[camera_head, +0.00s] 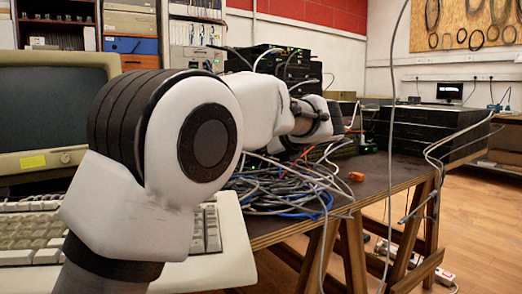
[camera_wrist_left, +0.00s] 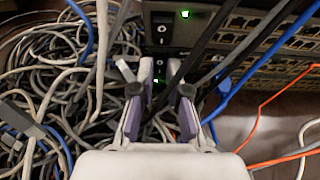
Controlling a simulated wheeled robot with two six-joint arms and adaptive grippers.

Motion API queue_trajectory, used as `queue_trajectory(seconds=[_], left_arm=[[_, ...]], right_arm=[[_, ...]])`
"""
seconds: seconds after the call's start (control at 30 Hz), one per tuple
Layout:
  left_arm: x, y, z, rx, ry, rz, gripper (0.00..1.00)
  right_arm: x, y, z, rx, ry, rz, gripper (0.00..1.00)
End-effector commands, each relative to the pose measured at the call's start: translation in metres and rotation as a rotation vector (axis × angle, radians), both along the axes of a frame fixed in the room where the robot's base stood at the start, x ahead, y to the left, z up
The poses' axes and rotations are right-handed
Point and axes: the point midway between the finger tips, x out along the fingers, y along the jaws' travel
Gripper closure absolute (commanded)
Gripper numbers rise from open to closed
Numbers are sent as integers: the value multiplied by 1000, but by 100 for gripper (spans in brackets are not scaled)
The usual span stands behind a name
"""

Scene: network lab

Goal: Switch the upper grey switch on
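In the left wrist view, dark network units are stacked with ports facing me. An upper black rocker switch (camera_wrist_left: 162,28) has a white mark, with a lit green light (camera_wrist_left: 185,14) beside it. A lower rocker switch (camera_wrist_left: 159,68) and a green light (camera_wrist_left: 156,81) show between my fingers. My left gripper (camera_wrist_left: 161,85) is open and empty, its fingers either side of the lower switch; contact cannot be told. In the head view my left gripper (camera_head: 322,116) is largely hidden by my arm. Neither view clearly shows which switch is the grey one. My right gripper is not in view.
Tangled grey and blue cables (camera_head: 290,188) cover the bench beside the gripper; black cables (camera_wrist_left: 205,50) cross the units. Black devices (camera_head: 283,66) stand behind my arm, and another stack (camera_head: 428,128) stands right. A keyboard (camera_head: 30,235) and old monitor (camera_head: 40,105) are left.

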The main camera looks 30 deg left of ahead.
Motion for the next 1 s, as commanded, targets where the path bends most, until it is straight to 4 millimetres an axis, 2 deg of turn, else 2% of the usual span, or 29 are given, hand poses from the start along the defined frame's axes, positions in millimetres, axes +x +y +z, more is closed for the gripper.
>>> queue_trajectory(seconds=[0.13, 0.4, 0.7, 0.73, 0.8, 1.0], left_arm=[[0, 0, -3, 26, -8, 2, 100], [-1, -1, -10, 223, -89, 1, 100], [-1, -1, -8, 241, -99, 0, 100], [-1, -1, -8, 241, -99, 0, 78], [-1, -1, -8, 241, -99, 0, 60], [-1, -1, -7, 240, -99, 0, 60]], right_arm=[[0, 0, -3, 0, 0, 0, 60], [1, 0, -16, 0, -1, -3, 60], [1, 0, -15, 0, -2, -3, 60], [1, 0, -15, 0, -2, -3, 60], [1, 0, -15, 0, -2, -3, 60], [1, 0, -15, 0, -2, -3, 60]])
